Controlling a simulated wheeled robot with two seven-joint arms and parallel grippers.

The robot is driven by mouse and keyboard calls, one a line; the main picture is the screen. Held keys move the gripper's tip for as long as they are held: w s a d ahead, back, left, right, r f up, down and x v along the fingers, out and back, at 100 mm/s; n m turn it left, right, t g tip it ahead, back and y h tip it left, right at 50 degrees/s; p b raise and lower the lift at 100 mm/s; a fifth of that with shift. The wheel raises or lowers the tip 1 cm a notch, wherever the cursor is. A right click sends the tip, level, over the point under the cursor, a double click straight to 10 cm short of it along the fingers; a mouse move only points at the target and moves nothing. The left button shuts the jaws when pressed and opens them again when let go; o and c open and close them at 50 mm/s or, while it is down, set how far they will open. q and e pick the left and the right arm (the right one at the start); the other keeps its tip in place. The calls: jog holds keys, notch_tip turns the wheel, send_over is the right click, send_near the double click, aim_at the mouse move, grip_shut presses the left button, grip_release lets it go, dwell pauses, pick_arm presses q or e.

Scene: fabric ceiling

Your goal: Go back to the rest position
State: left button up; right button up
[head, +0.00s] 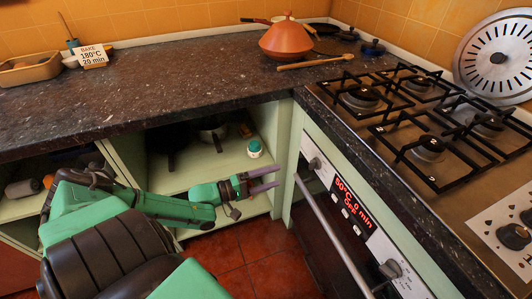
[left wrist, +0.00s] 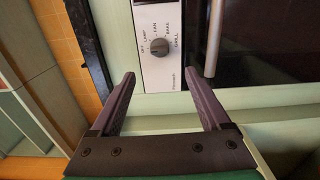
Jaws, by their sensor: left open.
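My left gripper (head: 262,180) is open and empty in front of the open lower cupboard, left of the oven. Its two purple-grey fingers point right, toward the oven's side. In the left wrist view the two fingers (left wrist: 165,100) stand wide apart with nothing between them. The oven control knob (left wrist: 160,47) shows beyond the fingertips. My left arm (head: 175,207) reaches in from the lower left. My right gripper is not in view.
The oven (head: 345,215) with its long handle (head: 333,240) stands close on the right. The gas hob (head: 470,175) and dark worktop (head: 170,90) lie above. A white-green jar (head: 254,149) sits on the cupboard shelf (head: 200,170). An orange tagine (head: 287,40) stands at the back.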

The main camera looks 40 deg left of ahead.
pick_arm(q)
jog(key=shift+v, duration=1)
